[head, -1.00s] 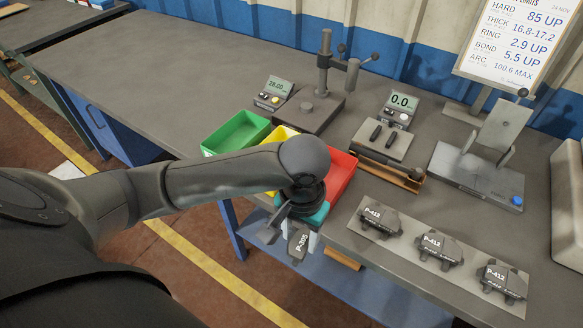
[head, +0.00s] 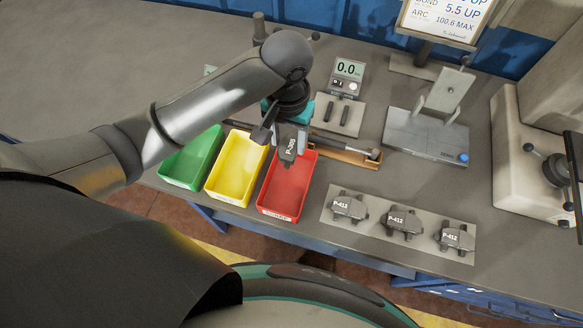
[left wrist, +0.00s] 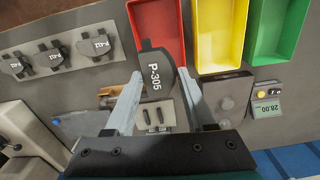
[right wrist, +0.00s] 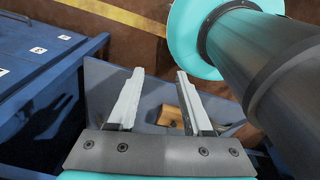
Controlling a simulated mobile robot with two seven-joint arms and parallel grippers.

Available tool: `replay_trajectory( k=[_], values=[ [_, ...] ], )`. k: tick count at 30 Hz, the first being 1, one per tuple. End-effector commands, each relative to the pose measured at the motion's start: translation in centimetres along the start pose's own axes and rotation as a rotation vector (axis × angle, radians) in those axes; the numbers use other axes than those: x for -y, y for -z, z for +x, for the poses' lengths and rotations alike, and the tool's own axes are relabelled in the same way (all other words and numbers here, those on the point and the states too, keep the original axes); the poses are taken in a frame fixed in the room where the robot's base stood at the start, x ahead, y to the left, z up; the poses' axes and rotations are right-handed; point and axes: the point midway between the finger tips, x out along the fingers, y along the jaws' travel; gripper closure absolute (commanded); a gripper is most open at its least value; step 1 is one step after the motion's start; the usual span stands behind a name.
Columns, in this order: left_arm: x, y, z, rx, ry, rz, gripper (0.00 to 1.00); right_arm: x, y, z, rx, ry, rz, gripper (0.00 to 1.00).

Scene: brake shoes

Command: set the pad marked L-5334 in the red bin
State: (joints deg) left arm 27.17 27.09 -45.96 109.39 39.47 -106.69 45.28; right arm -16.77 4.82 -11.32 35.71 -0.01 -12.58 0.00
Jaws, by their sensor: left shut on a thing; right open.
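My left gripper (head: 291,130) is shut on a dark grey pad (head: 288,152) whose visible marking reads P-305. The pad hangs over the back end of the red bin (head: 279,214). In the left wrist view the same pad (left wrist: 156,78) is between the fingers, its tip overlapping the red bin (left wrist: 176,22). I read L-5334 on no pad in view. Three pads (head: 349,206), (head: 401,222), (head: 456,238) marked P-412 lie on a light strip right of the bins. My right gripper (right wrist: 160,75) is open and empty, away from the bench top.
A yellow bin (head: 236,170) and a green bin (head: 190,160) stand left of the red one. Behind are a gauge (head: 347,75) reading 0.0 and a grey fixture (head: 427,135). A white machine (head: 520,150) stands at the right.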

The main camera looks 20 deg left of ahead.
Motion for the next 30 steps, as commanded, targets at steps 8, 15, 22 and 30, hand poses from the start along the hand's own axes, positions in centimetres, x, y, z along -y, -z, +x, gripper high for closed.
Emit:
replay_trajectory(
  k=[8, 15, 22, 30],
  values=[
    [0.0, -0.2, 6.7, 0.007, 0.002, 0.000, 1.00, 0.3, -1.4, 1.4, 0.019, 0.003, 0.000, 0.50],
    [0.0, -0.1, 12.9, 0.004, 0.001, 0.000, 1.00, 0.4, -1.6, 2.8, 0.020, 0.005, -0.001, 0.50],
    [-0.1, -0.1, 15.8, 0.001, -0.001, 0.001, 1.00, 0.8, -1.2, 3.4, 0.015, 0.009, 0.000, 0.50],
    [0.0, -0.1, 19.2, 0.002, 0.001, 0.001, 1.00, 0.9, -1.0, 4.4, 0.009, 0.011, 0.000, 0.50]
  ],
)
